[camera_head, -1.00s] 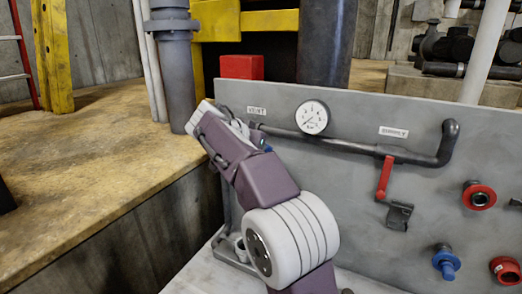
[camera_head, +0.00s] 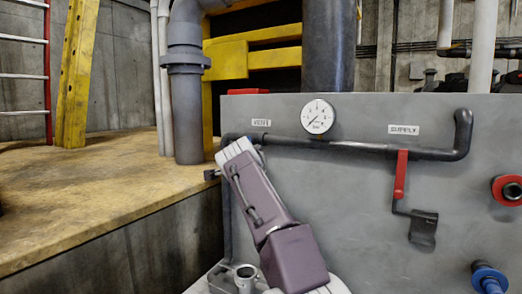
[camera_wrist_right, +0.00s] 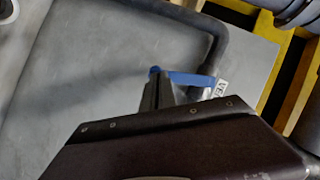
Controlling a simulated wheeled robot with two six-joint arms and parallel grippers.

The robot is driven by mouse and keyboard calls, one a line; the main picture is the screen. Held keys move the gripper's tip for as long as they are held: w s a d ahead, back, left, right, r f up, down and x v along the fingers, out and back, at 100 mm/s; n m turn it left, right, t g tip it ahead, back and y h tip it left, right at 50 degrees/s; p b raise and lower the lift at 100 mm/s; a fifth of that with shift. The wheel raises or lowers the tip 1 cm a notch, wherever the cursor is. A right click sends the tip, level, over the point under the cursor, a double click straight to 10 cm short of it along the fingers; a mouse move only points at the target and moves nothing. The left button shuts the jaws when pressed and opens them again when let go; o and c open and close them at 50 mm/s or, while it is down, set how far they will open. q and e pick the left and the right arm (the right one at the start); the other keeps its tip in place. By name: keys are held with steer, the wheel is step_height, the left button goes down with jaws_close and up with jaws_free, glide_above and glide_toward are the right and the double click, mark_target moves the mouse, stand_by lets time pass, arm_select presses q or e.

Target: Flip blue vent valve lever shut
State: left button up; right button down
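The blue vent lever (camera_wrist_right: 188,78) shows in the right wrist view, reaching left from the dark pipe (camera_wrist_right: 207,38) beside the VENT label (camera_wrist_right: 221,88). It lies crosswise to the pipe run there. My right gripper (camera_wrist_right: 164,88) is at the lever, its dark fingers overlapping the lever's middle in that view. Whether they touch it is unclear. In the head view my right gripper (camera_head: 235,150) is just below and left of the VENT label (camera_head: 261,122). My arm hides nearly all of the lever there. The finger gap is not visible. My left gripper is out of view.
The grey panel (camera_head: 345,200) carries a round gauge (camera_head: 318,116) and a SUPPLY label (camera_head: 403,130). A red supply lever (camera_head: 400,175) hangs down. Red (camera_head: 508,190) and blue (camera_head: 488,276) fittings are at right.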

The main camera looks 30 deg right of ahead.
arm_select(q)
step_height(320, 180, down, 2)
steer(key=shift+b, duration=0.7)
arm_select(e)
steer(key=shift+w+a+f+m+t, duration=0.3)
steer(key=shift+w+f, duration=0.05)
steer(key=shift+w, duration=0.35)
